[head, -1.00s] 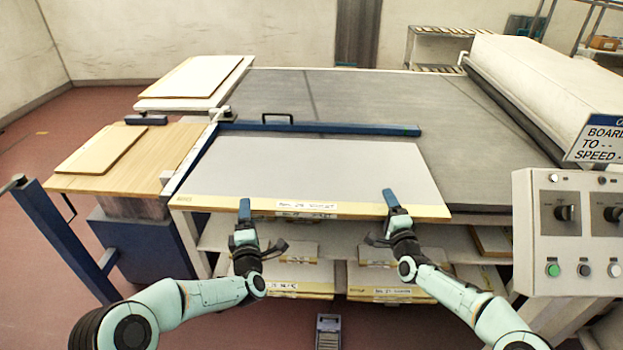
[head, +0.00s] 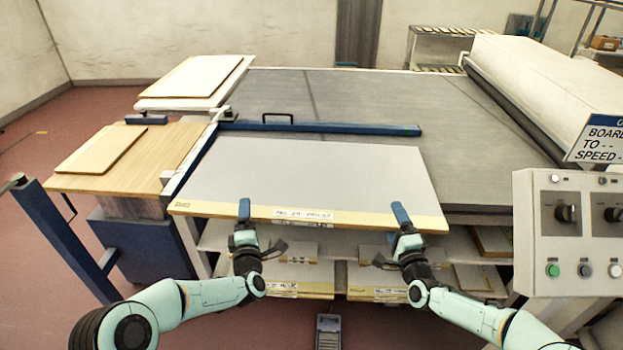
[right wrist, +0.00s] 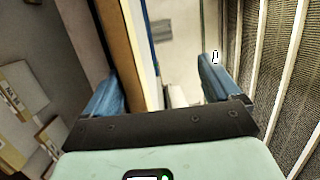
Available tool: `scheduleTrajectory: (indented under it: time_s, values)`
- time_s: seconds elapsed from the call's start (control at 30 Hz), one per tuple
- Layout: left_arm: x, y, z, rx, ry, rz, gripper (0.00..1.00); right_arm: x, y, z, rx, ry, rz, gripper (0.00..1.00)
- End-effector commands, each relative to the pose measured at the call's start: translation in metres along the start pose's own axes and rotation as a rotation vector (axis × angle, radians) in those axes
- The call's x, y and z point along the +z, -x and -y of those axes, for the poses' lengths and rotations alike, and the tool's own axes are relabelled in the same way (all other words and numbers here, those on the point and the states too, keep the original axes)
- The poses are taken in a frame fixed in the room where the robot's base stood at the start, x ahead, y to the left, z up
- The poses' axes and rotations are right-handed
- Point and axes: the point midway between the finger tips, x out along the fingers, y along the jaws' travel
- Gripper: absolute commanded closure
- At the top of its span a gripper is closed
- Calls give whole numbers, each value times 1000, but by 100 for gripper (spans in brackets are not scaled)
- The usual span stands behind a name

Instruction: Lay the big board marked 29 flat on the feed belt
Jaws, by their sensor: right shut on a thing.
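The big board (head: 310,175), pale grey with a yellowish front edge and a label that seems to read No. 29, lies over the near part of the grey feed belt (head: 380,105). Its front edge sticks out toward me past the belt; I cannot tell if it is fully flat. My right gripper (head: 402,215) is shut on the front edge near the right corner. In the right wrist view the board's edge (right wrist: 122,50) runs between the fingers (right wrist: 162,90). My left gripper (head: 244,212) is at the front edge left of the label, one finger above the board; its lower finger is hidden.
A blue fence bar (head: 330,128) with a handle lies just behind the board. A wooden side table (head: 180,150) stands left. A control box (head: 575,235) stands right, with the tunnel hood (head: 540,85) behind. Shelves with labelled boards (head: 300,285) lie below. The belt beyond the bar is clear.

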Motion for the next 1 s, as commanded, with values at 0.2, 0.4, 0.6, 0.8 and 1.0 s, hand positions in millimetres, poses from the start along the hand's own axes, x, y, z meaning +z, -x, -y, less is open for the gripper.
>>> scheduleTrajectory:
  time_s: [0.2, 0.4, 0.6, 0.8, 1.0]
  values:
    - [2, 0, -5, 10, 3, 4, 19, -1, 37, 2, -3, 3, -2, 15]
    - [3, -1, -7, 14, 4, 4, 19, -1, 54, 0, 0, 1, -1, 15]
    - [3, -1, -8, 17, 5, 4, 19, 0, 56, -1, 1, -1, 0, 15]
    - [3, -1, -9, 19, 5, 4, 25, 0, 56, -1, 3, -1, 0, 15]
    - [4, -1, -9, 19, 5, 5, 28, 0, 56, -2, 3, -1, 0, 15]
